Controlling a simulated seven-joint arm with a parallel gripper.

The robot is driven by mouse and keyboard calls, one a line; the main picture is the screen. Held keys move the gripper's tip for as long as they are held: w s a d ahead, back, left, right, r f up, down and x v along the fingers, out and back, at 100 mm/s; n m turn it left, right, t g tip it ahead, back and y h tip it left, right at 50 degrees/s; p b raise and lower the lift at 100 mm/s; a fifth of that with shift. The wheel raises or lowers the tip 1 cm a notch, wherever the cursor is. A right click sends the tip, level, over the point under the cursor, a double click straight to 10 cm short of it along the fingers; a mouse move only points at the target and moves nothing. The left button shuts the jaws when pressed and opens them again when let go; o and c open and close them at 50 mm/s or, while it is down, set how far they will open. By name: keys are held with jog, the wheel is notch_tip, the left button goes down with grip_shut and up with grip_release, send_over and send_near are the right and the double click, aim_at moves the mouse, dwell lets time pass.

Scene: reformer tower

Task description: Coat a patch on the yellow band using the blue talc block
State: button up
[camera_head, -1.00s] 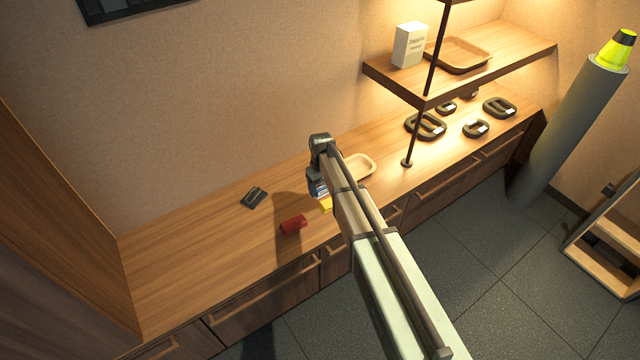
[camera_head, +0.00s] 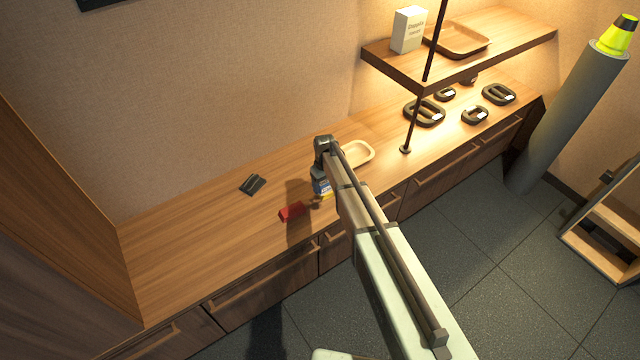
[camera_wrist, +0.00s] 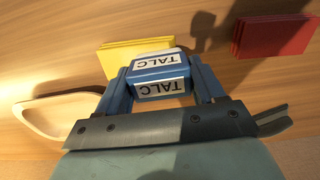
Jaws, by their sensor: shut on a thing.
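My gripper (camera_wrist: 162,84) is shut on the blue talc block (camera_wrist: 160,70), which has white TALC labels and sits between the two blue fingers. In the head view my gripper (camera_head: 322,186) hangs low over the counter, partly hidden by my arm. The yellow band (camera_wrist: 122,60) lies flat on the counter just beyond the block in the wrist view, and the block overlaps part of it. Only a small part of the yellow band (camera_head: 327,195) shows in the head view. I cannot tell whether block and band touch.
A tan tray (camera_head: 357,155) stands on the other side. A dark object (camera_head: 252,184) lies near the wall. A shelf (camera_head: 460,65) and its post (camera_head: 411,130) stand to the right. The left counter is clear.

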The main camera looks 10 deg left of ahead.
jog(key=shift+w+d, duration=1.3)
jog(key=shift+d, duration=0.2)
jog(key=shift+w+d, duration=1.3)
jog(key=shift+d, duration=0.15)
jog(key=shift+s+a, duration=1.7)
jog(key=shift+a, duration=0.2)
jog(key=shift+s+a, duration=1.65)
jog(key=shift+a, duration=0.25)
jog(key=shift+r, duration=4.05)
